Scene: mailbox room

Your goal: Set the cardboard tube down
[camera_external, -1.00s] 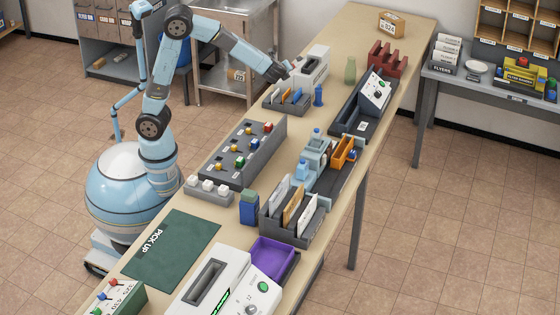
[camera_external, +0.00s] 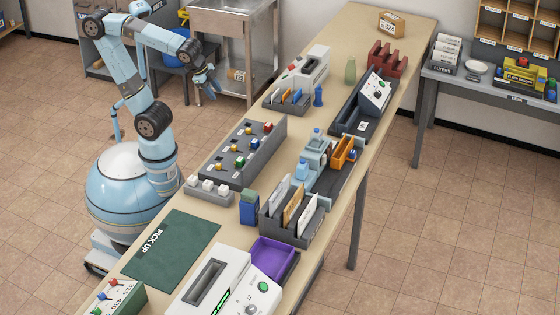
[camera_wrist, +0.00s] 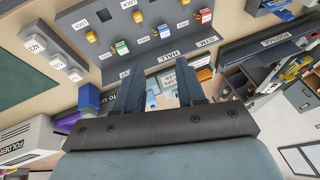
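I cannot make out a cardboard tube in either view. My gripper (camera_external: 210,92) is raised to the left of the long table (camera_external: 238,112), in front of the sink unit, fingers pointing down. In the wrist view the two dark blue fingers (camera_wrist: 160,82) stand apart with a gap between them, and nothing is held there. A tan box (camera_external: 391,24) stands at the far end of the table. A small tan item (camera_external: 237,74) lies low in the sink unit; its shape is too small to tell.
A grey key panel (camera_external: 240,155), a letter sorter (camera_external: 295,210), a blue bottle (camera_external: 318,95) and a green vase (camera_external: 350,70) stand on the table. The green pick-up mat (camera_external: 180,245) is bare. A purple bin (camera_external: 273,257) and a white machine (camera_external: 215,285) are at the near end.

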